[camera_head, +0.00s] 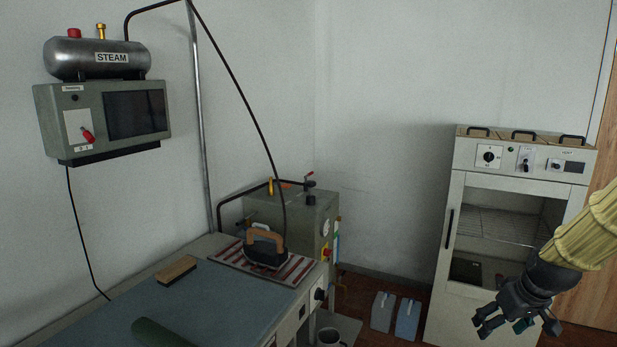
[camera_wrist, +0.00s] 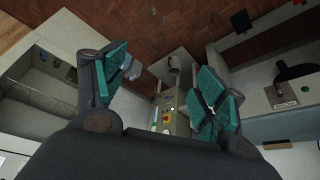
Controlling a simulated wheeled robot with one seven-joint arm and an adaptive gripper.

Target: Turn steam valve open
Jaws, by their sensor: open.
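A grey-green steam generator box (camera_head: 290,215) stands behind the ironing table. On its top are a dark fitting with a small red lever (camera_head: 309,175) and an orange-yellow upright part (camera_head: 271,186). I cannot tell for sure which of these is the steam valve. A metal tank marked STEAM (camera_head: 98,60) on the upper left wall carries a red cap and a brass fitting. My gripper (camera_head: 516,326) is open and empty at the lower right, in front of the oven cabinet and well apart from the generator. Its teal finger pads show in the wrist view (camera_wrist: 160,72).
An iron (camera_head: 265,247) rests on a striped pad on the table (camera_head: 120,310), with a wooden brush (camera_head: 177,270) nearby. The oven cabinet (camera_head: 455,235) stands at the right. Two containers (camera_head: 395,315) sit on the floor between. A dark hose hangs above the iron.

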